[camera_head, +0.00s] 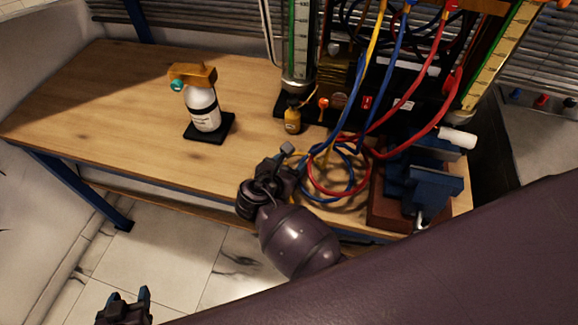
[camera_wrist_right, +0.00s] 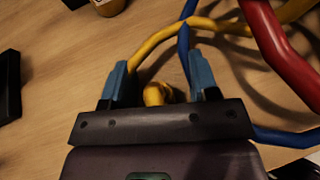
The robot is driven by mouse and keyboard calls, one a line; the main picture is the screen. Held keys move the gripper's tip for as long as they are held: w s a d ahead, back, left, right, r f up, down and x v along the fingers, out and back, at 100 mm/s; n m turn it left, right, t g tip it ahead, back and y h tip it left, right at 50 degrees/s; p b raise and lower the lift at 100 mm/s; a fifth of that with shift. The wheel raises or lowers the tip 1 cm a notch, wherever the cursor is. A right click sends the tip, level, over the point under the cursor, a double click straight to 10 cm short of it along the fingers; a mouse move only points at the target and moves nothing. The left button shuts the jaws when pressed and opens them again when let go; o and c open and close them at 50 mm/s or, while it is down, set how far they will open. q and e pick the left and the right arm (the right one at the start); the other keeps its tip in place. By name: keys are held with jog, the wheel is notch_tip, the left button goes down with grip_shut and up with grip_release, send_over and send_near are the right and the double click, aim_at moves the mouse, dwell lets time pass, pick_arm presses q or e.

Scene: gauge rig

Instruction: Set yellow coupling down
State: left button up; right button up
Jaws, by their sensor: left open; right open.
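The yellow coupling (camera_wrist_right: 157,93) shows in the right wrist view as a rounded yellow piece low between the fingers, partly hidden by the gripper body. My right gripper (camera_wrist_right: 158,68) is open around it, with a gap to both blue fingertips; the wooden bench top lies behind. In the head view my right gripper (camera_head: 285,155) is over the front of the bench, beside the looped hoses, and the coupling cannot be made out there. A yellow hose (camera_wrist_right: 160,48) curves past the fingertips. My left gripper (camera_head: 127,300) is open and empty over the floor at lower left.
Blue (camera_head: 335,185) and red (camera_head: 388,145) hoses loop to the right of my right gripper. A blue vise (camera_head: 425,180) stands at the bench's right end. A small yellow bottle (camera_head: 292,121) and a white bottle (camera_head: 204,108) stand behind. The bench's left part is clear.

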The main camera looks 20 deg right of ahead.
jog(key=shift+a, duration=0.1)
jog(key=shift+c, duration=0.4)
grip_shut()
jog(key=shift+r, duration=0.1)
